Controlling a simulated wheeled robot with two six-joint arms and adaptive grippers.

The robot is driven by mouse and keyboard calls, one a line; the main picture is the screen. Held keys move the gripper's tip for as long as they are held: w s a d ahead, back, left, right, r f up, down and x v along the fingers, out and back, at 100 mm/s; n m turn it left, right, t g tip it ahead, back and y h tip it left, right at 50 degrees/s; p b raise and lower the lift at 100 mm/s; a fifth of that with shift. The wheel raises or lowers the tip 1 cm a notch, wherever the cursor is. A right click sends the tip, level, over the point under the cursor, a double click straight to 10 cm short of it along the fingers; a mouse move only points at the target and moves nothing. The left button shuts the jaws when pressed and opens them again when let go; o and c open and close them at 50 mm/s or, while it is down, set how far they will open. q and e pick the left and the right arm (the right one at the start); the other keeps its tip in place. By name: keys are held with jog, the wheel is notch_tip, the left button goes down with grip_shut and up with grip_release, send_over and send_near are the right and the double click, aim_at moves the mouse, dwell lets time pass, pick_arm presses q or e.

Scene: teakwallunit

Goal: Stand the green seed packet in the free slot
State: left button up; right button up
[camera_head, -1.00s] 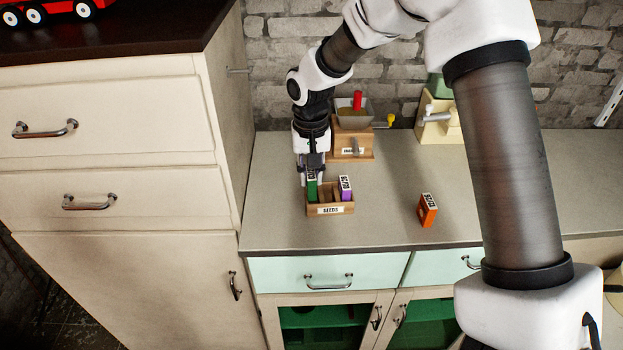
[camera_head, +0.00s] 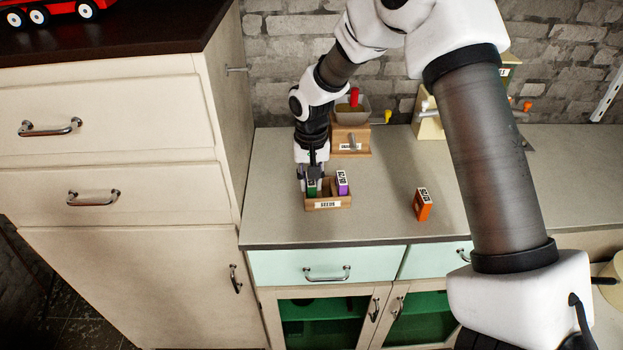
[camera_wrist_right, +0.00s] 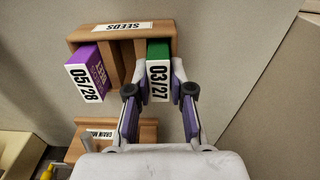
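The green seed packet (camera_head: 312,187) stands upright in the left part of the wooden SEEDS box (camera_head: 327,205). It shows in the right wrist view (camera_wrist_right: 158,72) with its 03/27 label facing the camera. My right gripper (camera_head: 313,181) reaches down over it, and its fingers (camera_wrist_right: 159,75) lie close along both sides of the packet, shut on it. The purple packet (camera_head: 342,182) stands at the box's right end, with a space between the two packets; it also shows in the wrist view (camera_wrist_right: 87,73). The packet's lower part is hidden in the box. My left gripper is not in view.
An orange packet (camera_head: 423,204) stands on the counter (camera_head: 380,215) to the right. A wooden grain mill (camera_head: 350,138) is behind the box. A tall cabinet (camera_head: 205,150) rises on the left. The counter between box and orange packet is clear.

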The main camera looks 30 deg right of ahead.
jog(key=shift+o, duration=1.4)
jog(key=shift+s+a+f, duration=0.1)
jog(key=shift+s+f, duration=0.3)
jog(key=shift+f, duration=0.25)
jog(key=shift+w+f, duration=0.1)
jog(key=shift+w, duration=0.15)
jog(key=shift+r, duration=0.2)
jog(key=shift+r, duration=0.2)
notch_tip(320, 180, up, 13)
jog(key=b, duration=0.1)
jog(key=shift+w, duration=0.2)
jog(key=shift+f, duration=0.1)
